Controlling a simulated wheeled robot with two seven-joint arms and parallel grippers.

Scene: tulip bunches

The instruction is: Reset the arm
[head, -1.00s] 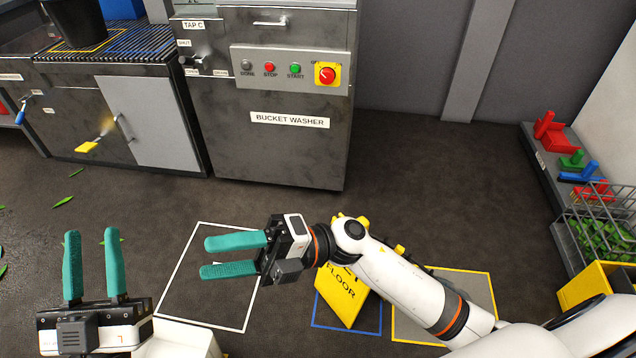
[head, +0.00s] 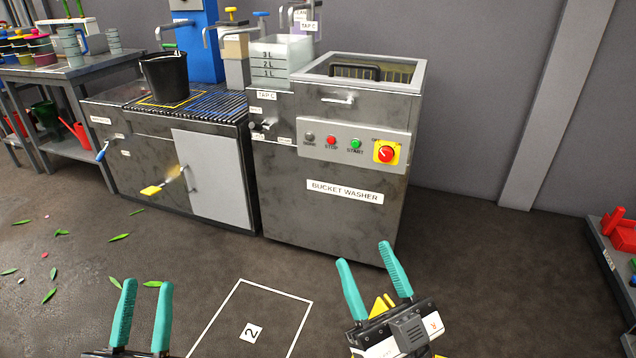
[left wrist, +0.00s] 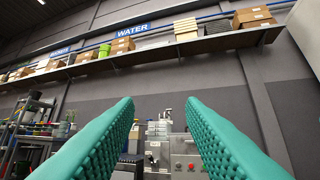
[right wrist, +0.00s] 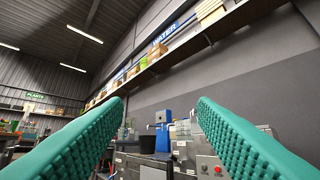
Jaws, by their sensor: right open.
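My left gripper (head: 141,318) is at the lower left of the head view, its two teal fingers pointing up, apart and with nothing between them. My right gripper (head: 367,278) is at the lower middle right, also pointing up, fingers spread and empty.
A black bucket (head: 165,77) stands on the slatted bench at the back left. A white-outlined floor square marked 2 (head: 251,331) lies between the grippers. Leaves (head: 48,296) litter the floor at left. Red items (head: 622,232) sit on a low rack at right. A yellow object partly shows behind my right gripper.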

